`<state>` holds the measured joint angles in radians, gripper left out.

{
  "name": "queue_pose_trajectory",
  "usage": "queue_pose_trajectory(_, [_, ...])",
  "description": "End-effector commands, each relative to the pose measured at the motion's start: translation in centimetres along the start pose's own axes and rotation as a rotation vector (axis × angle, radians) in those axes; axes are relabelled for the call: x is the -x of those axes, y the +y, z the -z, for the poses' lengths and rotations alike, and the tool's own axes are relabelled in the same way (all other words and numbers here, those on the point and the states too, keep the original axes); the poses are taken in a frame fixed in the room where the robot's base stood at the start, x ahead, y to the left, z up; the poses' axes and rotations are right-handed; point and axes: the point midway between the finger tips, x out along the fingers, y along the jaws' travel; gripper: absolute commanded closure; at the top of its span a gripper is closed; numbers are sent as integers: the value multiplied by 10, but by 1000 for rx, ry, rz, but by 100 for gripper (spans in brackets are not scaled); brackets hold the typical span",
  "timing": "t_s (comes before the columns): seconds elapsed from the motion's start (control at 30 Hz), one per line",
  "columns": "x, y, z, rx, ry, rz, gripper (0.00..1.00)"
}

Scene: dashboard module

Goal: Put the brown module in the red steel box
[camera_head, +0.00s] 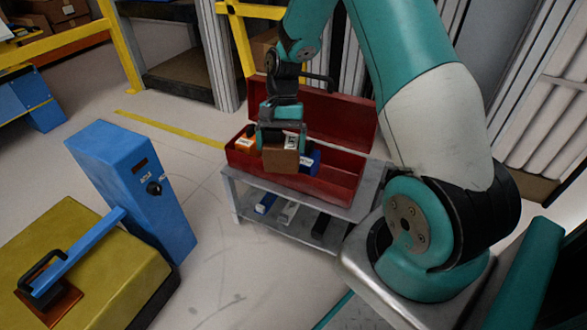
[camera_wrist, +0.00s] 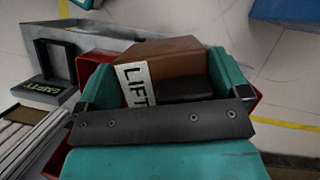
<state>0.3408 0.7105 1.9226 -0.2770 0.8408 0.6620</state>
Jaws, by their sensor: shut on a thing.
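My gripper (camera_head: 283,142) points down over the red steel box (camera_head: 340,186) and is shut on the brown module (camera_head: 281,160). The box stands with its red lid (camera_head: 325,118) open at the back. In the head view the module overlaps the box's left half and front wall; how deep it sits is unclear. In the wrist view the brown module (camera_wrist: 180,58), with a white "LIFT" label, is between the teal fingers of my gripper (camera_wrist: 165,85). Red box edges (camera_wrist: 90,66) show beside it.
The box stands on a grey metal table (camera_head: 232,181), whose lower shelf holds blue, white and black pieces. A blue post (camera_head: 130,190) and a yellow-topped unit (camera_head: 80,265) stand at the left. Floor between them and the table is clear. Metal lockers are behind.

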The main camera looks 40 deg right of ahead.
Motion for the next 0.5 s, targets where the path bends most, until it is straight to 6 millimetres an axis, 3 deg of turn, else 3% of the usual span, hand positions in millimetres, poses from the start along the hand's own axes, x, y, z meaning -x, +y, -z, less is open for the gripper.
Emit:
queue_pose_trajectory(0.03, [12,19,11,-178,2,78,51])
queue_pose_trajectory(0.3, [60,97,44,-1143,6,483,51])
queue_pose_trajectory(0.5, [84,136,52,-1610,8,676,51])
